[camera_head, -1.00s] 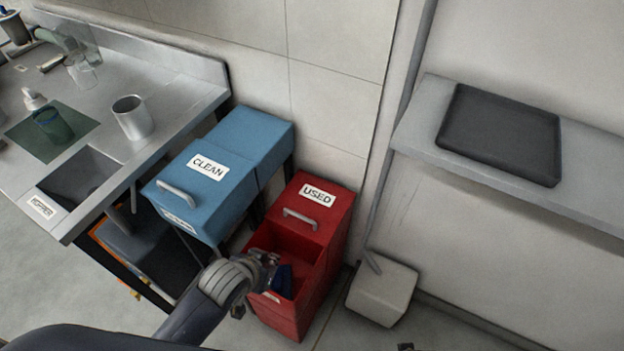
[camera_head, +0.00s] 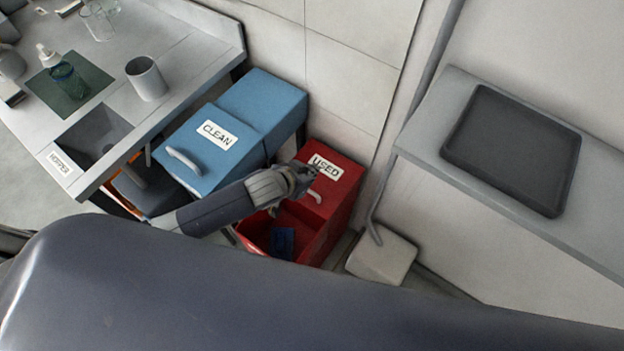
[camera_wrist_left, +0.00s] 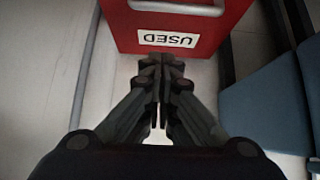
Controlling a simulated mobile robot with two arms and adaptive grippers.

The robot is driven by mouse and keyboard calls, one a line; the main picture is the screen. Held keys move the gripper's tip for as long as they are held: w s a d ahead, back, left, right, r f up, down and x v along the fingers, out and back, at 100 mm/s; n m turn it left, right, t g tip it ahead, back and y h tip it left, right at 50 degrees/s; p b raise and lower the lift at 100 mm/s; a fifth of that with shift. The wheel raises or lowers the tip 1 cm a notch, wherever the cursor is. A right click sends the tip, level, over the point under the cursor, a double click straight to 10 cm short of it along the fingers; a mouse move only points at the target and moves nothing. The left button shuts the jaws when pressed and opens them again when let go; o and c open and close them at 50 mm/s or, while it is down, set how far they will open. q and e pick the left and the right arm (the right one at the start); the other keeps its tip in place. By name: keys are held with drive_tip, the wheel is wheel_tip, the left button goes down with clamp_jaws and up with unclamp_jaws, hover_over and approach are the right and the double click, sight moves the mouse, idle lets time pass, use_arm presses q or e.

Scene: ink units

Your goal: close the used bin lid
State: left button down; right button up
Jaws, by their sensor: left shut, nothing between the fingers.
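The red used bin (camera_head: 344,218) stands on the floor. Its lid (camera_head: 335,161), with the USED label and a grey handle (camera_head: 315,196), covers the back part; the front is open and shows a dark blue item (camera_head: 283,241) inside. My left gripper (camera_head: 311,171) is shut and empty, over the lid beside the label and handle. In the left wrist view its fingertips (camera_wrist_left: 160,61) point at the lid edge just beyond the label (camera_wrist_left: 168,39). I cannot tell whether they touch the lid. My right gripper is out of view.
The blue CLEAN bin (camera_head: 262,107) stands close on the left. A bench (camera_head: 195,50) with a cup is farther left. A pale block (camera_head: 382,258) sits on the floor to the right, below a shelf (camera_head: 430,125) with a dark tray (camera_head: 515,148). The wall is behind.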

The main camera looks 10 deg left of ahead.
use_arm(q)
hover_over(319, 183)
wheel_tip(319, 183, down, 5)
drive_tip(key=shift+r, duration=0.1)
drive_tip(key=s, duration=0.2)
drive_tip(key=s+a+p, duration=0.1)
drive_tip(key=shift+a+f, duration=0.1)
drive_tip(key=shift+f, duration=0.2)
drive_tip(key=shift+s+a+f, duration=0.1)
drive_tip(key=shift+s+a, duration=0.05)
drive_tip(key=shift+s, duration=0.2)
drive_tip(key=shift+w, duration=0.1)
